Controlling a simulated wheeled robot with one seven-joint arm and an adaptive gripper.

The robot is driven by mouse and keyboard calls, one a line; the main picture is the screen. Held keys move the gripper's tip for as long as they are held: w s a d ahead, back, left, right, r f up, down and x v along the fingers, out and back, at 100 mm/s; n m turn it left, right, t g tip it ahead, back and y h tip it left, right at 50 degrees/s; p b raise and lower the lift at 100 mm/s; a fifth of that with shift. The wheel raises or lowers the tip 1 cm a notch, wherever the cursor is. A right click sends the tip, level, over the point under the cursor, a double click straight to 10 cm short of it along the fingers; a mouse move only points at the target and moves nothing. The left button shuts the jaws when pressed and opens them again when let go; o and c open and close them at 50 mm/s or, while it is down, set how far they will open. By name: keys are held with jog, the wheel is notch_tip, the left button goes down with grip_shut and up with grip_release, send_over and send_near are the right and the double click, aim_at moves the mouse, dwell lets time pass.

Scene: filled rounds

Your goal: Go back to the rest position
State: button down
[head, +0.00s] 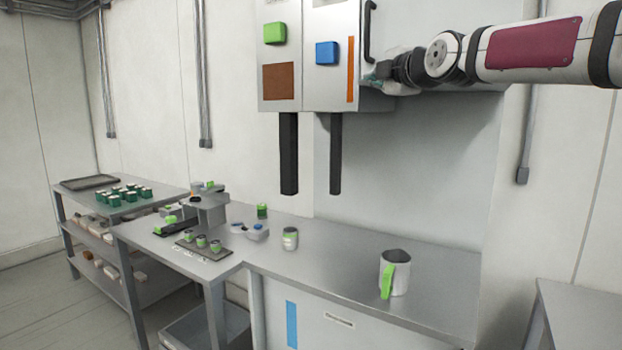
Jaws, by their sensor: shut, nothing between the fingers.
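My arm reaches in from the upper right of the head view. My gripper (377,79) is at its left end, beside the lower right part of the wall-mounted cabinet (331,75), near its black handle. It looks shut and I see nothing held in it. The fingertips are small and partly lost against the cabinet, so I cannot tell whether they touch it. The gripper is high above the steel counter (340,290).
A grey mug with a green handle (396,272) stands on the counter. Two dark posts (288,155) hang below the cabinet. Further left, a dark tray (203,247) holds green-banded cups. The counter's front right is clear.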

jog(key=s+a+f+m+g+h, duration=0.25)
jog(key=s+a+f, duration=0.25)
jog(key=f, duration=0.5)
jog(key=s+a+f+m+g+h, duration=0.15)
jog(key=s+a+f+g, duration=0.25)
jog(key=f, duration=0.7)
jog(key=s+d+f+m+g, duration=0.2)
jog(key=s+d+f+m, duration=0.1)
jog(key=s, duration=0.9)
jog(key=s+d+f+m+g, duration=0.2)
jog(key=s+f+m, duration=0.4)
jog(key=s, duration=0.6)
jog(key=s+d+f+m+g, duration=0.2)
jog(key=s+d+f+m, duration=0.2)
jog(key=s, duration=0.9)
jog(key=f+m, duration=0.1)
jog(key=m, duration=0.2)
jog(key=shift+d+m+h, duration=0.3)
jog(key=shift+d+m, duration=0.05)
jog(key=shift+m, duration=0.05)
